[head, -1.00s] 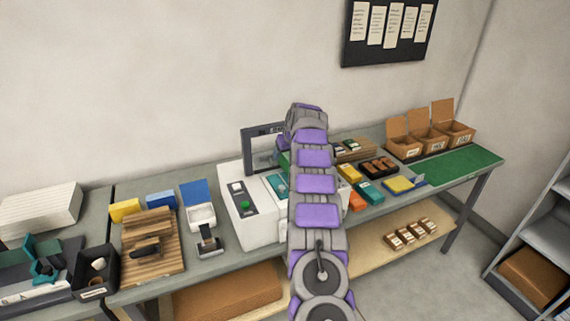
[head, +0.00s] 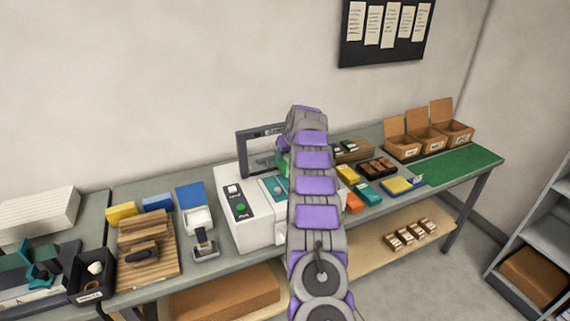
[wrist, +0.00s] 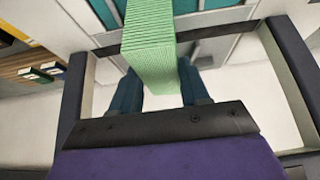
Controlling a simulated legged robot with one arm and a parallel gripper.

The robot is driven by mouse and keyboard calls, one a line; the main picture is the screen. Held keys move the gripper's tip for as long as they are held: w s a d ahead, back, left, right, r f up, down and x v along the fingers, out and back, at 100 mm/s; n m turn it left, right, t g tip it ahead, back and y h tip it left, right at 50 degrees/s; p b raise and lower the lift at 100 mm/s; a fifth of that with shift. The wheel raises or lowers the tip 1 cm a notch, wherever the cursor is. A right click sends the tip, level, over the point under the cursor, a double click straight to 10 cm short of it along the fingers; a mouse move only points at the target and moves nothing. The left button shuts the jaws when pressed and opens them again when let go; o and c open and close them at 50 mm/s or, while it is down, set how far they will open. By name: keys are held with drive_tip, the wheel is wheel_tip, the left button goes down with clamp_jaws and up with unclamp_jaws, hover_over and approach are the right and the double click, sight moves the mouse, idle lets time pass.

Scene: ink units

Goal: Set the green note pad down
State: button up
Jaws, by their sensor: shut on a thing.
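The green note pad (wrist: 150,55) is held between the two teal fingers of my gripper (wrist: 158,84) in the wrist view, its ridged side facing the camera. In the head view only a small green part of the pad (head: 283,163) shows left of my arm, which hides my gripper. The pad is near the white machine (head: 248,222) and its teal bed (head: 273,187). Teal surfaces (wrist: 105,12) show beyond the pad in the wrist view. I cannot tell whether the pad touches anything below it.
A dark upright frame (head: 241,152) stands by the machine, and dark bars (wrist: 292,85) flank my gripper in the wrist view. A wooden board (head: 148,262) and black bin (head: 93,284) lie left.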

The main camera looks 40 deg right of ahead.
drive_tip(key=shift+f, duration=0.25)
drive_tip(key=shift+c, duration=0.8)
drive_tip(key=shift+a, duration=0.55)
drive_tip(key=c, duration=0.4)
drive_tip(key=shift+f, duration=0.1)
drive_tip(key=shift+c, duration=0.7)
drive_tip(key=shift+d, duration=0.1)
